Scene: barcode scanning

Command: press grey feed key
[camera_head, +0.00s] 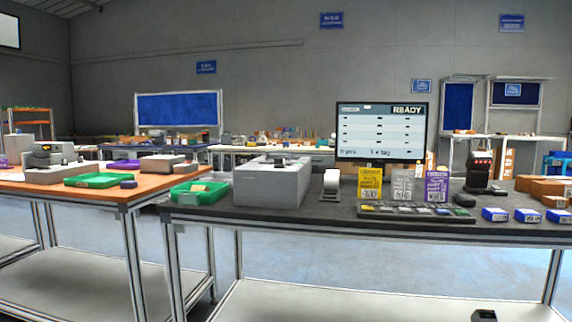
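I cannot pick out a grey feed key for certain at this size. A large grey box-shaped machine (272,183) stands on the dark-topped table (340,218), with small parts on its top that are too small to read. A low dark strip (415,214) with several small coloured and grey pieces lies near the table's front edge. A monitor (381,131) behind it reads READY. Neither gripper shows clearly. A small dark part (484,315) at the bottom edge is too cut off to identify.
Yellow (370,182), grey (404,185) and purple (437,187) cards stand behind the strip. A white device (331,183) stands beside the machine. A green tray (201,192) is at left, blue boxes (527,215) at right. An orange-topped table (95,186) adjoins at left.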

